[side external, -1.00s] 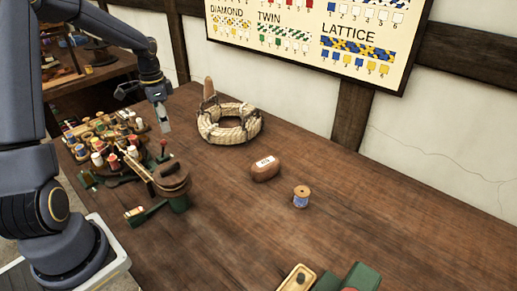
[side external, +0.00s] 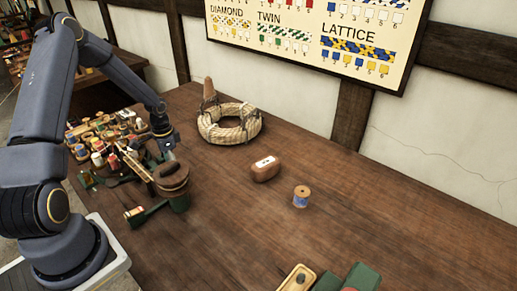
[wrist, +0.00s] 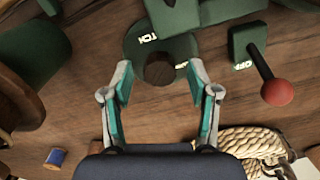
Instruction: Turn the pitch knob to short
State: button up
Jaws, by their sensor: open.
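The pitch knob (wrist: 160,69) is a round dark brown knob on a green plate (wrist: 134,48) in the wrist view. White letters on the plate are only partly visible, and I cannot read where the knob points. My gripper (wrist: 161,77) is open, with one finger on each side of the knob. The knob appears between the fingertips; I cannot tell whether they touch it. In the side view my gripper (side external: 167,153) is low behind the green and wooden machine (side external: 172,182), its fingertips hidden. The knob is not discernible there.
A lever with a red ball (wrist: 277,92) stands right of the knob, beside an OFF label. Several spools crowd the left. The table's middle right is clear.

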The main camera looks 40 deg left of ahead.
jog(key=shift+f, duration=0.2)
grip_shut()
dwell(0.5)
jog(key=shift+m, duration=0.4)
jog(key=m, duration=0.3)
jog(key=shift+a+m, duration=0.1)
jog(key=shift+m, duration=2.4)
